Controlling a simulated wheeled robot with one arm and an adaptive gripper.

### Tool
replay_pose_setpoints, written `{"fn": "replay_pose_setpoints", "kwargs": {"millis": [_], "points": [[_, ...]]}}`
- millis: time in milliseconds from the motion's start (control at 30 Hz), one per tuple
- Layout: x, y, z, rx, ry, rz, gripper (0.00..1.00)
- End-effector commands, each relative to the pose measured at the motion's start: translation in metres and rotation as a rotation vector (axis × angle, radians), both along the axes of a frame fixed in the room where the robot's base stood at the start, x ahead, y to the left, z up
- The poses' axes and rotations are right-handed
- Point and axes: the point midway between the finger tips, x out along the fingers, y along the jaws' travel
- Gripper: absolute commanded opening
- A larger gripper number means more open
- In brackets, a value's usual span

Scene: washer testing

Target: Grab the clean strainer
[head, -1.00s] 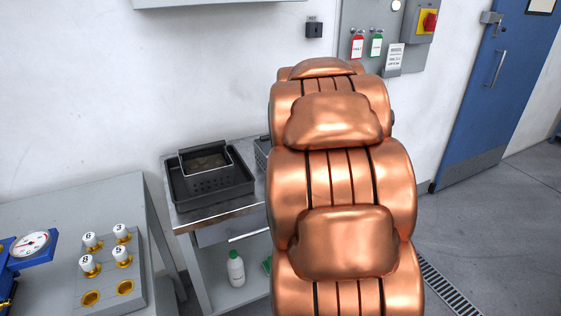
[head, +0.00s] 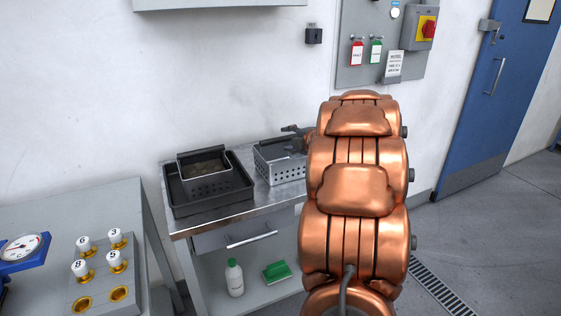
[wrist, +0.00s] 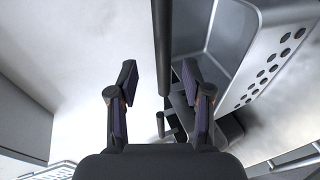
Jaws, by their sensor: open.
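A light grey perforated strainer (head: 278,166) stands on the metal table, right of the black tray. It looks clean, but part of its right side is hidden by my arm. My gripper (head: 296,133) is just above its back edge in the head view. In the wrist view my gripper (wrist: 160,78) is open, with its fingers spread. The strainer's perforated wall (wrist: 275,65) shows at the right there. A dark bar (wrist: 162,45) runs in the gap between the fingers; I cannot tell whether it is the strainer's handle.
A second, darker strainer (head: 207,183) with brownish matter inside sits in a black tray (head: 183,207) at the left. The wall is close behind the table.

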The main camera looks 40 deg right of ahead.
Motion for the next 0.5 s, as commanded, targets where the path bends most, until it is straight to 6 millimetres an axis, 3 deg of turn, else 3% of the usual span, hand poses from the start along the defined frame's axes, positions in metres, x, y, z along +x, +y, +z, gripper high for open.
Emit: {"fn": "replay_pose_setpoints", "kwargs": {"millis": [500], "points": [[0.045, -0.006, -0.02, -0.001, -0.001, 0.0, 0.5]]}}
